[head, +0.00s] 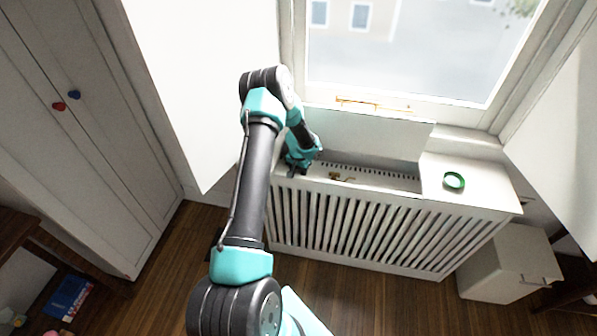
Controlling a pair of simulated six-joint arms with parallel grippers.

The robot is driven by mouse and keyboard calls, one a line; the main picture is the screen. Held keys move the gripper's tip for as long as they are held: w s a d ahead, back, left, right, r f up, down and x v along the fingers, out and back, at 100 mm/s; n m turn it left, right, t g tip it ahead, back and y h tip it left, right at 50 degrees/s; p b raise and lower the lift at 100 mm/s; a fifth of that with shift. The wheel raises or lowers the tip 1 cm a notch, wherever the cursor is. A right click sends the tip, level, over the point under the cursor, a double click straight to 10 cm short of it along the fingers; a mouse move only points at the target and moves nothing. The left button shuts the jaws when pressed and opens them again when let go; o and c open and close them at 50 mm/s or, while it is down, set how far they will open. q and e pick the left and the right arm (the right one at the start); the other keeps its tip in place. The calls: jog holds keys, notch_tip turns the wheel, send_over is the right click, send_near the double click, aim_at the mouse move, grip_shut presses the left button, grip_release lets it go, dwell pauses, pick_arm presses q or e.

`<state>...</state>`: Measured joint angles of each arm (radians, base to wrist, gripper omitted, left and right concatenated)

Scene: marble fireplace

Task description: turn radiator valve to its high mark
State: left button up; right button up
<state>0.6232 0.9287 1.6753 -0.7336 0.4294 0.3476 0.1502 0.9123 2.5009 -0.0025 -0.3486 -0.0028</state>
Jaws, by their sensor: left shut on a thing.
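The white radiator cover (352,205) stands under the window with its top flap (375,133) tilted up, so the radiator (372,177) shows inside the opening. Small brass-coloured fittings (336,177) show in the opening. My left gripper (297,171) reaches down into the left end of the opening, left of these fittings, and is shut on what appears to be the radiator valve. The valve's knob and its marks are hidden by the gripper or too small to make out. My right gripper is not in view.
A tall wardrobe (75,140) stands at the left, and a low white cabinet (508,265) at the right. The wooden floor before the cover is clear.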

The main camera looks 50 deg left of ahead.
pick_arm(q)
jog(key=o, duration=0.9)
jog(key=shift+r, duration=0.1)
notch_tip(320, 180, up, 17)
jog(key=shift+r, duration=0.15)
dwell(0.5)
